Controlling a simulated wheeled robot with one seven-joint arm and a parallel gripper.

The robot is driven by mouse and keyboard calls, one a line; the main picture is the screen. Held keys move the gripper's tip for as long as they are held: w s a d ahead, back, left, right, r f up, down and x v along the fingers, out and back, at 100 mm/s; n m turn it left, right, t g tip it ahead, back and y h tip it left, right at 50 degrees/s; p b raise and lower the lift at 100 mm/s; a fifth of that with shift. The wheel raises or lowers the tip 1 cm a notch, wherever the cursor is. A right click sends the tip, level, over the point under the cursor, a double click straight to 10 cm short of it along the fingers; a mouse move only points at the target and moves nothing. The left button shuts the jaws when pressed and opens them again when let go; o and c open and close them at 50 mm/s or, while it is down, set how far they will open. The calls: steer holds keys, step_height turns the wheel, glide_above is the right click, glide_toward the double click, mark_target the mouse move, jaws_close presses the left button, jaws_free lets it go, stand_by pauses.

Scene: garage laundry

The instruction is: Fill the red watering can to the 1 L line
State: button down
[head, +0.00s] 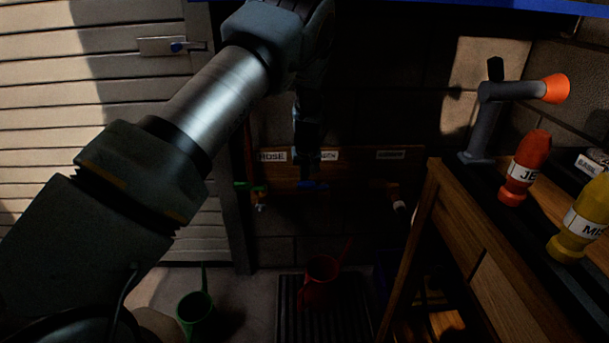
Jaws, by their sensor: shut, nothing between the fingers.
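The red watering can (318,284) stands upright on a dark slatted grate (288,310) on the floor, its spout pointing up to the right. Its 1 L line and any water inside cannot be made out. A blue tap handle (313,186) is below the middle label. My gripper (309,172) is shut and points down, just above or at this handle; contact cannot be told. No water stream is visible.
A green-handled tap (250,187) is left on the board, another fitting (396,203) right. A green watering can (194,314) stands left of the grate. A wooden bench (465,235) at right holds a red bottle (526,168), a yellow bottle (580,220) and an orange-tipped grey fixture (486,122).

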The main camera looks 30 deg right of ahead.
steer(key=shift+s+a+n+y+p, duration=0.2)
steer(key=shift+s+n+y+p, duration=0.15)
steer(key=shift+n, duration=0.3)
steer(key=shift+s+a+n+y+p, duration=0.15)
steer(key=shift+s+n+p, duration=0.1)
steer(key=shift+s+n, duration=0.3)
steer(key=shift+s+a, duration=0.1)
steer(key=shift+s, duration=0.15)
steer(key=shift+w+a, duration=0.1)
steer(key=shift+w, duration=0.25)
steer(key=r, duration=0.8)
steer(key=shift+w+r, duration=0.1)
steer(key=shift+w, duration=0.1)
steer(key=shift+s+r, duration=0.2)
steer(key=shift+r, duration=0.45)
